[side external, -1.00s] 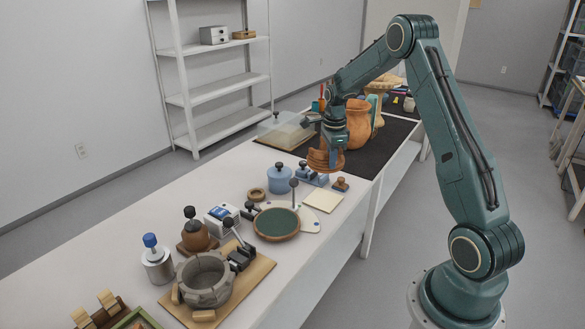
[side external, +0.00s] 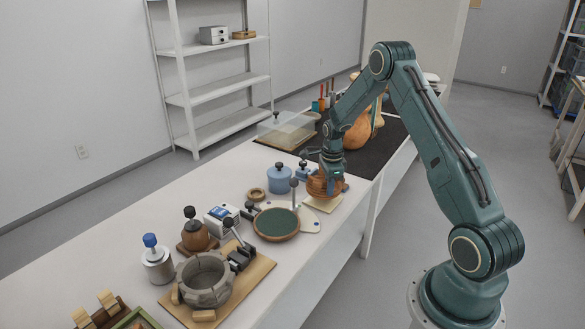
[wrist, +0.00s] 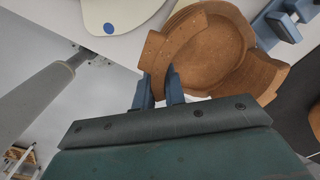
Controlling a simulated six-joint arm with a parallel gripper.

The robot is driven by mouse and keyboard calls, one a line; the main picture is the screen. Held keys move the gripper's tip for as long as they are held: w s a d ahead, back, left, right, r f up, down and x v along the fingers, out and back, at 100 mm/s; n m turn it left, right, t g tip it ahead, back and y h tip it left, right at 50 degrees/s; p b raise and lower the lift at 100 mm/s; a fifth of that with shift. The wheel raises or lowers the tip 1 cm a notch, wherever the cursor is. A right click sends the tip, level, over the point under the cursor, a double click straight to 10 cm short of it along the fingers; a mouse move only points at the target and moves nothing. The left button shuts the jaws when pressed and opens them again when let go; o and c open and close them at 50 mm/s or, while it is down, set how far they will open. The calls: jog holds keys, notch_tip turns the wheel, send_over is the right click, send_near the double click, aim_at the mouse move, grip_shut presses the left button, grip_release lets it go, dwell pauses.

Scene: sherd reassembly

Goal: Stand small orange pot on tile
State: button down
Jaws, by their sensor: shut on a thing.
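The small orange pot (side external: 322,186) is a broken, open vessel with an uneven rim. It also shows in the wrist view (wrist: 212,48), where I look into its hollow. My gripper (side external: 331,170) is shut on the pot's wall, and its blue fingers (wrist: 160,88) show at the pot's near-left edge in the wrist view. The pale square tile (side external: 324,204) lies on the white bench, and the pot is right over its back part. I cannot tell whether the pot's base touches the tile.
A blue lidded jar (side external: 279,179) stands behind. A larger orange vase (side external: 356,136) is on the black mat (side external: 382,149) at the back. The bench's front edge is close to the tile.

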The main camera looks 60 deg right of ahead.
jog(key=shift+f, duration=1.65)
jog(key=shift+f, duration=0.15)
jog(key=c, duration=1.5)
grip_release()
jog(key=shift+o, duration=0.2)
notch_tip(320, 180, up, 12)
jog(key=shift+s+a+r, duration=0.1)
jog(key=shift+s, duration=0.05)
